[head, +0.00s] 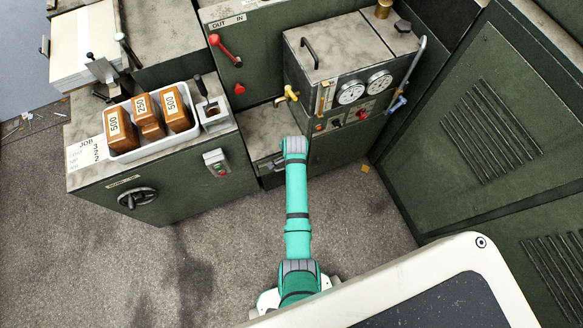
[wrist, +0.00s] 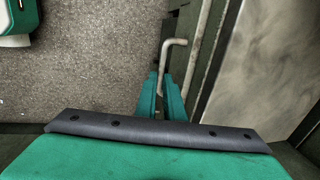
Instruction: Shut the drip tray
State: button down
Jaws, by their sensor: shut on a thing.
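The drip tray (head: 272,179) looks like the dark drawer front low in the recess below the brass tap (head: 290,93); my arm covers part of it. In the wrist view, my gripper (wrist: 166,82) has its two green fingers closed around a pale bent bar handle (wrist: 175,42). The handle's bent end sticks out past the fingertips. Beside it on the right are a pale edge and a broad grey metal surface. In the head view the fingers are hidden behind my wrist. How far out the tray stands is hard to tell.
A bench with a white tray (head: 128,157) of several numbered blocks stands on the left. A gauge box (head: 345,75) with a bent pipe (head: 405,75) stands behind on the right. Green louvred cabinets (head: 490,130) close off the right side. Carpet floor lies open in front.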

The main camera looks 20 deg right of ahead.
jog(key=shift+w+r, duration=0.1)
jog(key=shift+w, duration=0.2)
jog(key=c, duration=1.9)
grip_release()
jog(key=shift+o, duration=0.2)
notch_tip(320, 180, up, 10)
jog(key=s, duration=0.2)
jog(key=shift+s+r, duration=0.15)
jog(key=shift+r, duration=0.1)
